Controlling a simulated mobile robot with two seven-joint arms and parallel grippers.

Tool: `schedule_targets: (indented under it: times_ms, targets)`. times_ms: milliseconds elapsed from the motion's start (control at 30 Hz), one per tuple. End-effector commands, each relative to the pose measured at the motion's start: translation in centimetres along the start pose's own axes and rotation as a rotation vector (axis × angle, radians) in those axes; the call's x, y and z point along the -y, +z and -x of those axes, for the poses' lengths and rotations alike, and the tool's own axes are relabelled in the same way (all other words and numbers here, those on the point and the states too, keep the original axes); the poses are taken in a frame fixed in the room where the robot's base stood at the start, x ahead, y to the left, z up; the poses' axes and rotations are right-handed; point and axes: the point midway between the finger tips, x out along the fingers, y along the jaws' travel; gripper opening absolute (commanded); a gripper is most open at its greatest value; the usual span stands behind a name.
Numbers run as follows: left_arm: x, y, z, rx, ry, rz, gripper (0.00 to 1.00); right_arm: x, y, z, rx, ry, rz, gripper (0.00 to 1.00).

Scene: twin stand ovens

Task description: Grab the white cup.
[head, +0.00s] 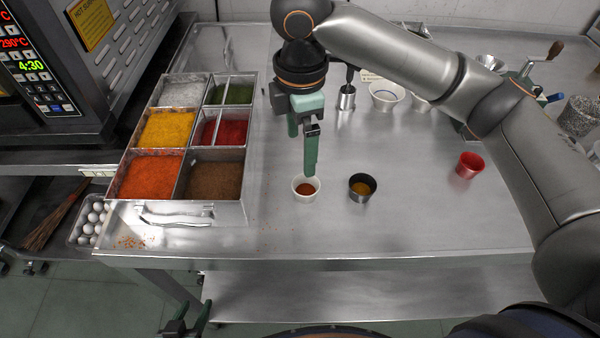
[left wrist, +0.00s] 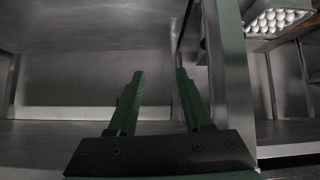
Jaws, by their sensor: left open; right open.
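A small white cup (head: 297,182) with reddish-brown contents stands upright on the steel table near its front edge. My right gripper (head: 302,148) points down above and just behind it, open. One green finger overlaps the cup's back rim in the head view; I cannot tell whether they touch. My left gripper (head: 190,318) is low, in front of the table and below its top. In the left wrist view its two green fingers (left wrist: 160,85) are apart with nothing between them, facing the space under the table.
A black cup (head: 354,192) stands close right of the white cup, and a red cup (head: 470,167) farther right. A white bowl (head: 386,98) stands behind. The front right of the table is clear.

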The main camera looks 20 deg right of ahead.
Motion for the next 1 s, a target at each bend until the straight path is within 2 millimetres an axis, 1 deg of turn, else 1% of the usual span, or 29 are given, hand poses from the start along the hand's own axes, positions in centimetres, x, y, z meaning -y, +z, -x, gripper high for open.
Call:
schedule_targets:
  times_ms: [100, 300, 567, 700, 800, 900, 1000]
  targets:
    - [-0.2, 0.9, -0.1, 0.013, 0.004, 0.002, 0.50, 0.1, 0.1, -2.3, 0.003, -0.004, -0.001, 0.98]
    - [-0.9, 2.2, -0.2, 0.041, 0.017, 0.004, 0.50, 0.1, 0.1, -5.7, 0.001, -0.003, -0.001, 0.98]
    - [-0.9, 2.0, -0.4, 0.037, 0.019, 0.003, 0.50, 0.1, 0.3, -7.8, 0.000, -0.002, -0.001, 0.98]
    - [-0.8, 1.7, -0.8, 0.028, 0.019, 0.001, 0.50, 0.2, 0.9, -9.9, 0.001, -0.002, -0.002, 0.98]
    - [-0.8, 1.5, -1.0, 0.022, 0.019, 0.000, 0.50, 0.2, 0.9, -11.2, 0.000, -0.002, 0.000, 0.98]
    - [-0.8, 1.2, -1.1, 0.017, 0.021, -0.002, 0.50, 0.2, 0.9, -11.9, 0.000, 0.001, 0.000, 0.98]
    - [-0.8, 1.1, -1.1, 0.016, 0.022, -0.002, 0.50, 0.2, 0.9, -12.0, 0.000, 0.001, 0.001, 0.98]
